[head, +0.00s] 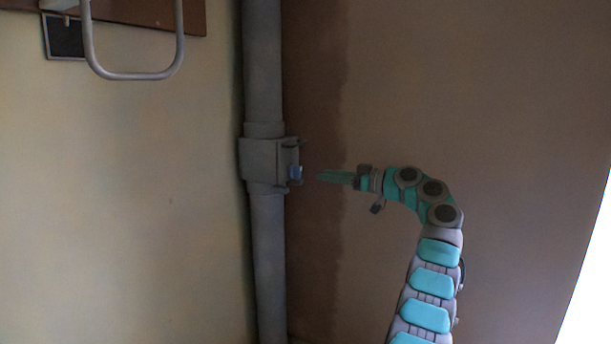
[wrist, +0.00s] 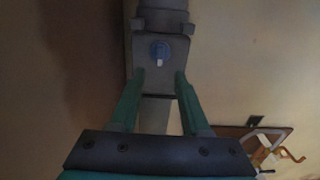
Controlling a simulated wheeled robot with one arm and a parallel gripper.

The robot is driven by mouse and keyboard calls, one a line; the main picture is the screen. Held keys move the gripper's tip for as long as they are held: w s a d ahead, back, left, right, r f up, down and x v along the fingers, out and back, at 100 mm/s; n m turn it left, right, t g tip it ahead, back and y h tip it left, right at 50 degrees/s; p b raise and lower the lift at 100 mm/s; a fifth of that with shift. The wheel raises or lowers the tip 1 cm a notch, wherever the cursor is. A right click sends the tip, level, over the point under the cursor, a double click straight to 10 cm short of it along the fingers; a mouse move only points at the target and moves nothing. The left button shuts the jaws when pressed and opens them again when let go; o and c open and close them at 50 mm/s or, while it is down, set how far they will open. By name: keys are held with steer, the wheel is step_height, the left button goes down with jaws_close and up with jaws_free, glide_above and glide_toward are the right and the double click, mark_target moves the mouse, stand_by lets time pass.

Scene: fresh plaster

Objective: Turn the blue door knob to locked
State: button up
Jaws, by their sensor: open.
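The blue knob (head: 295,172) sits on the right side of a grey box (head: 260,160) fixed on a vertical grey pipe. In the wrist view the knob (wrist: 159,50) is a small dull-blue disc with a pale mark at its lower edge, on the box's grey face. My gripper (head: 322,176) is to the right of the knob, pointing left at it, with a small gap between. In the wrist view my gripper (wrist: 160,76) has its two green fingers apart and nothing between the tips; the knob lies just ahead, roughly centred between them.
The grey pipe (head: 263,70) runs up and down in the wall corner. A brown board (head: 140,12) with a grey bar handle (head: 132,76) is at the upper left. The right wall (head: 480,90) is bare, with open room around my arm.

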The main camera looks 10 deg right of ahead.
mark_target(296, 172)
steer(key=p+x, duration=0.1)
steer(key=x, duration=0.6)
steer(key=shift+w+a, duration=0.2)
steer(key=shift+a, duration=0.05)
steer(key=shift+c, duration=0.3)
jaws_close()
